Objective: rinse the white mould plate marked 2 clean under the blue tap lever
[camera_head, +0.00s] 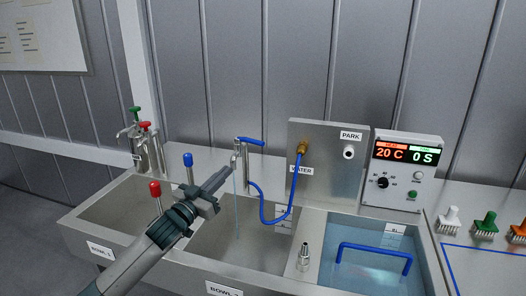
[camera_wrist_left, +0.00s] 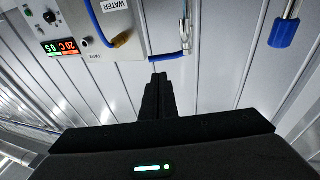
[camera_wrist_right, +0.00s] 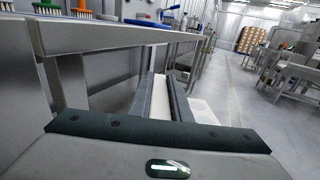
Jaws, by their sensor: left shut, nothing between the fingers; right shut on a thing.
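The blue tap lever (camera_head: 250,141) sits on top of a metal tap (camera_head: 239,158) behind the middle sink bowl. A thin bluish stream (camera_head: 236,205) runs from the spout into that bowl. My left gripper (camera_head: 229,171) is shut and empty, its tips close to the tap; I cannot tell whether they touch it. In the left wrist view its fingers (camera_wrist_left: 160,78) point towards the blue lever (camera_wrist_left: 168,57).
A red knob (camera_head: 155,189) and a blue knob (camera_head: 188,160) stand near my left arm. A blue hose (camera_head: 266,217) hangs by the steel panel (camera_head: 333,180). A water bath (camera_head: 345,280) with a blue handle and several brushes (camera_head: 485,223) are at right.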

